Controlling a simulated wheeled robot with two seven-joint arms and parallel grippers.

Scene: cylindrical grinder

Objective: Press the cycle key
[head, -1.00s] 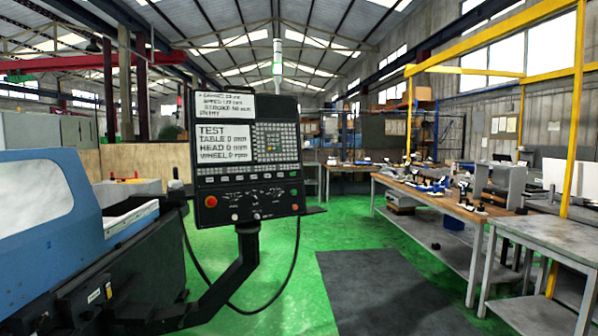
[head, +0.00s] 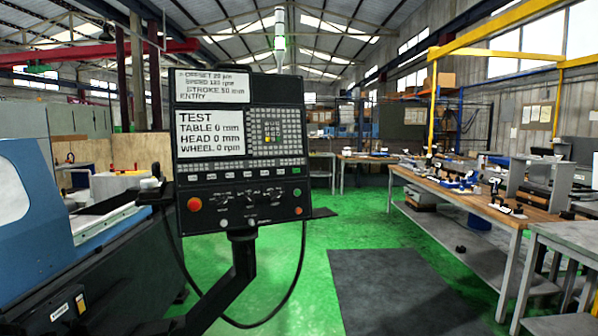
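The control panel (head: 242,150) of the grinder stands upright on a bent black arm (head: 232,280), a little left of centre in the head view. Its upper display (head: 209,88) shows offset, speed, stroke and an entry line. The lower display (head: 209,134) reads TEST, with TABLE, HEAD and WHEEL all at 0. A keypad (head: 270,132) lies right of the displays. Below are a row of keys, knobs, a red button (head: 194,204) at left and a green button (head: 297,192) at right. I cannot make out which one is the cycle key. Neither gripper is in view.
The blue grinder body (head: 25,200) fills the left side. A wooden-topped workbench (head: 480,200) with tools runs along the right, with a grey table (head: 570,240) nearer. Green floor and a dark mat (head: 400,290) lie open between panel and benches.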

